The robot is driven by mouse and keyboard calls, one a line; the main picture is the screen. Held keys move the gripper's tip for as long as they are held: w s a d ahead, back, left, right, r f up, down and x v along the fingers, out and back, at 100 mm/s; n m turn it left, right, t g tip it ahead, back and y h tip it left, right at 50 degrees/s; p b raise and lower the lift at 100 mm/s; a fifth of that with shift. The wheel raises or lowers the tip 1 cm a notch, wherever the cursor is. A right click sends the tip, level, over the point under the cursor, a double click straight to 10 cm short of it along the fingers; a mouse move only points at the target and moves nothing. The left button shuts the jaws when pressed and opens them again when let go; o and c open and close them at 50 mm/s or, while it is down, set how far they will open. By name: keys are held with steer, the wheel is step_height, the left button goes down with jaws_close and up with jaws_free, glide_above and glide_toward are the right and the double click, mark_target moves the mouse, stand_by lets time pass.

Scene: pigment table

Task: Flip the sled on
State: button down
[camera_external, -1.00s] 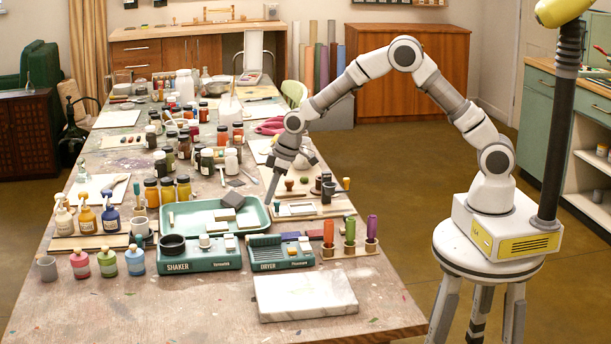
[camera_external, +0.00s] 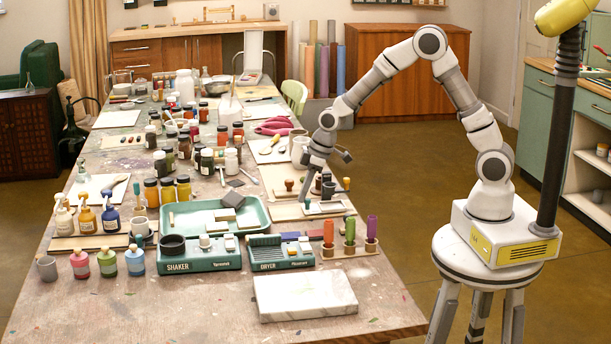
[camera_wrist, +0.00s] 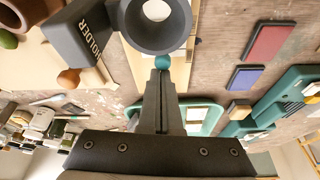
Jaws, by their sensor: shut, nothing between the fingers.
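No part is labelled as the sled, and I cannot tell for sure which one it is. My gripper (camera_external: 303,199) points down over the wooden board at the table's right side. In the wrist view my gripper (camera_wrist: 162,70) has its fingers together with nothing between them. A small teal knob (camera_wrist: 162,61) shows right at the fingertips; contact cannot be told. A pale strip in a dark frame (camera_external: 325,208) lies on the board.
The teal tray (camera_external: 262,213) is left of my gripper. The shaker (camera_external: 200,262) and dryer (camera_external: 280,260) stand nearer the camera, with a rack of coloured tubes (camera_external: 350,250) to their right. A red pad (camera_wrist: 268,42) and a blue pad (camera_wrist: 245,77) lie nearby.

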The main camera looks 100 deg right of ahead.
steer(key=shift+s, duration=0.95)
steer(key=w, duration=0.3)
steer(key=shift+w+d+r+p, duration=0.2)
steer(key=shift+w+d+p, duration=0.05)
steer(key=shift+w+p, duration=0.15)
steer(key=p+v, duration=0.2)
steer(key=v, duration=0.8)
steer(key=shift+w, duration=0.15)
